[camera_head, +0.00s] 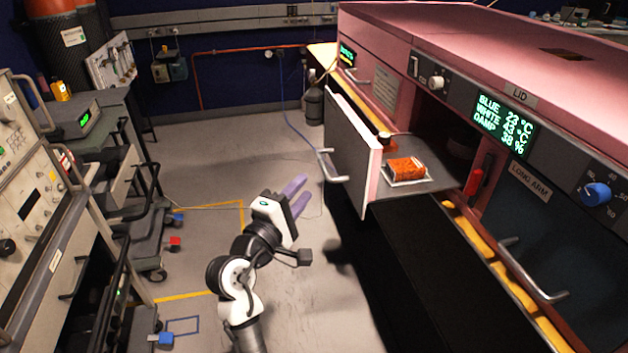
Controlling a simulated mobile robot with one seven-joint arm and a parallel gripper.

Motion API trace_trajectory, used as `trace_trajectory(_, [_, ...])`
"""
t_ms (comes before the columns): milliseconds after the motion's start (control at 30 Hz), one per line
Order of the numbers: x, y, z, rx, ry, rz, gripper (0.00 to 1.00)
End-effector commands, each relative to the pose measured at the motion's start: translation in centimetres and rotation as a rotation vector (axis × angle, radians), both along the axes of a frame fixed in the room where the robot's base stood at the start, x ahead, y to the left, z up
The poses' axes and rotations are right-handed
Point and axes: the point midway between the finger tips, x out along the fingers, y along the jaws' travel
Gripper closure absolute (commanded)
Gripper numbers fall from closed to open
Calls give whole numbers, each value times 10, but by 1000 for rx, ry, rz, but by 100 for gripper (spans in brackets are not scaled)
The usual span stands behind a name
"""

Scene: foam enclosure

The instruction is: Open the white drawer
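The white drawer (349,152) juts out from the pink cabinet at the centre right. Its pale front panel faces left, and its grey inner floor shows behind it. A metal bar handle (327,166) sits on the front. My gripper (300,192), with purple fingers, is to the left of and a little below the handle, apart from it. The two fingers are spread with a gap, and nothing shows between them. An orange block (406,168) lies on a small white dish on the drawer floor.
The pink cabinet (480,45) has another handle (532,272) on a dark panel at the lower right. Grey racks and carts (40,200) line the left side. The floor (215,150) between is mostly clear, with a blue cable (290,123) crossing it.

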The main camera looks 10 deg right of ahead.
Motion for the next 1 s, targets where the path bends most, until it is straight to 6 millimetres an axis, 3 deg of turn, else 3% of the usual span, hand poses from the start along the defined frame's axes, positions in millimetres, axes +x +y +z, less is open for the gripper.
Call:
trace_trajectory(100, [-17,15,-5,1,-1,4,67])
trace_trajectory(300, [-33,28,-6,-1,-1,1,67])
trace_trajectory(833, [-35,31,-5,2,-3,6,67])
trace_trajectory(933, [-30,47,4,25,-48,73,67])
trace_trajectory(1000, [-24,73,19,65,-119,181,67])
